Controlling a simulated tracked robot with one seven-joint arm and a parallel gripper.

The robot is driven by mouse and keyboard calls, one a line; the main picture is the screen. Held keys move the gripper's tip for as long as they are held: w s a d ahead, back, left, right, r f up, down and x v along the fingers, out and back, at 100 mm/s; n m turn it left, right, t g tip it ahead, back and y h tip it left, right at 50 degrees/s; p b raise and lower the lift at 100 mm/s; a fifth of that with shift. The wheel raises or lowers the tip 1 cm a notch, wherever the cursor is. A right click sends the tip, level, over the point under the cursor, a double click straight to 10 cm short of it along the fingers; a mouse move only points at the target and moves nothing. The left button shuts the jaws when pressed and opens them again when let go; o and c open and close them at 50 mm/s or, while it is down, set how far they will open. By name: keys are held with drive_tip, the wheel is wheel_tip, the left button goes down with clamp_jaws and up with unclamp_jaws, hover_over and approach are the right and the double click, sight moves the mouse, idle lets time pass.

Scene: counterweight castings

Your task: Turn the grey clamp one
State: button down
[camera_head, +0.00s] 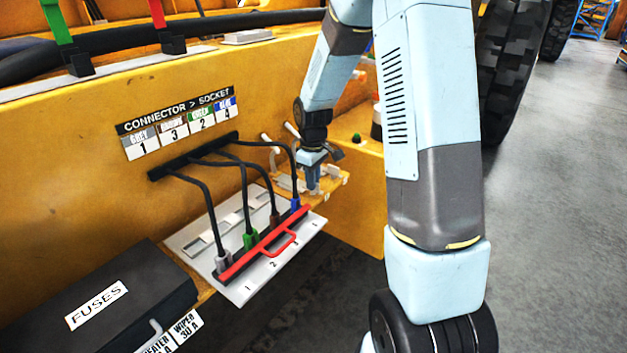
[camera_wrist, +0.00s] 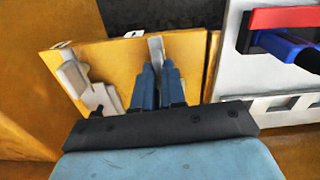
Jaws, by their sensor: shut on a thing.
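My gripper (camera_head: 313,186) is at the small yellow ledge (camera_head: 341,182) to the right of the connector panel. In the wrist view, its two blue fingers (camera_wrist: 157,72) are closed around an upright grey clamp lever (camera_wrist: 156,48). The lever's top shows between and beyond the fingertips; its lower part is hidden by the fingers and gripper body. A pale grey clamp piece (camera_wrist: 75,80) stands to the left on the same ledge, apart from the fingers. In the head view, the clamp parts are small and partly covered by my gripper.
A white socket panel (camera_head: 262,285) with a red bar (camera_head: 240,262) and several cabled plugs lies left of my gripper. Black cables (camera_head: 243,185) arch close by. A black fuse box (camera_head: 110,305) is at lower left. A large tyre (camera_head: 510,70) stands behind my arm.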

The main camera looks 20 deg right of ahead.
drive_tip(key=shift+w+r+m, duration=0.15)
drive_tip(key=shift+w+m, duration=0.1)
drive_tip(key=shift+m, duration=0.05)
idle(0.4)
drive_tip(key=c, duration=1.2)
unclamp_jaws()
drive_tip(key=shift+s, duration=0.1)
wheel_tip(320, 180, up, 14)
drive_tip(key=shift+f, duration=0.25)
